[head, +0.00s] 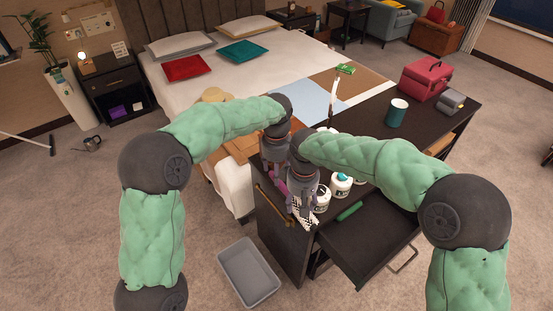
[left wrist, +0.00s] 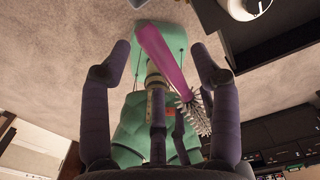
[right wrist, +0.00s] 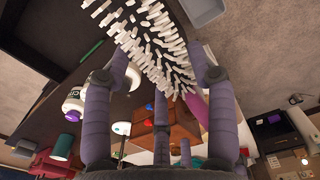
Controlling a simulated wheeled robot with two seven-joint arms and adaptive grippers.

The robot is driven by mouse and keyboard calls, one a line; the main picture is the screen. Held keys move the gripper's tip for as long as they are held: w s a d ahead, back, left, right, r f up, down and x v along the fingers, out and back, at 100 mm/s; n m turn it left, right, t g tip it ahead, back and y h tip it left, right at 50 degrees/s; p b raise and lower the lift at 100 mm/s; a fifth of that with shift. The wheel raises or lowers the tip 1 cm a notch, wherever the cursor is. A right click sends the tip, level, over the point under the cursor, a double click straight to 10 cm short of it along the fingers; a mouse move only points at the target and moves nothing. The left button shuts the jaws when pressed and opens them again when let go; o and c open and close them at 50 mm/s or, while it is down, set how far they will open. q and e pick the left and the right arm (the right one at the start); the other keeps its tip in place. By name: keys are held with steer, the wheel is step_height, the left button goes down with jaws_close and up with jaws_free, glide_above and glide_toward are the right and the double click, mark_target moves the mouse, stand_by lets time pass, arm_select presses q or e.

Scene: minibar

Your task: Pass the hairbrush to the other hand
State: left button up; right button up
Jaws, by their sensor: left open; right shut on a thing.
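The hairbrush has a pink handle and a dark head with pale bristles (head: 306,214). My right gripper (head: 301,197) is shut on it at the head, above the front left corner of the dark desk. In the right wrist view the bristled head (right wrist: 145,35) lies across the fingers, with part of the pink handle (right wrist: 198,112) to the right. My left gripper (head: 275,170) is open close to the left of the right one. In the left wrist view the pink handle (left wrist: 163,55) shows between its spread fingers. Whether they touch it cannot be told.
White bottles (head: 341,185) stand on the dark desk (head: 440,125) near the grippers. A teal cup (head: 396,114) and red case (head: 427,80) are farther back. A grey bin (head: 249,272) stands on the floor.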

arm_select(q)
step_height(320, 180, down, 2)
steer(key=shift+f, duration=0.2)
steer(key=shift+s+f, duration=0.1)
steer(key=shift+f, duration=0.6)
arm_select(e)
steer(key=shift+w+r, duration=0.1)
steer(key=shift+r, duration=0.05)
arm_select(q)
jaws_close()
steer(key=shift+d, duration=0.1)
arm_select(e)
steer(key=o, duration=1.3)
steer(key=shift+a, duration=0.1)
arm_select(q)
steer(key=shift+r, duration=0.1)
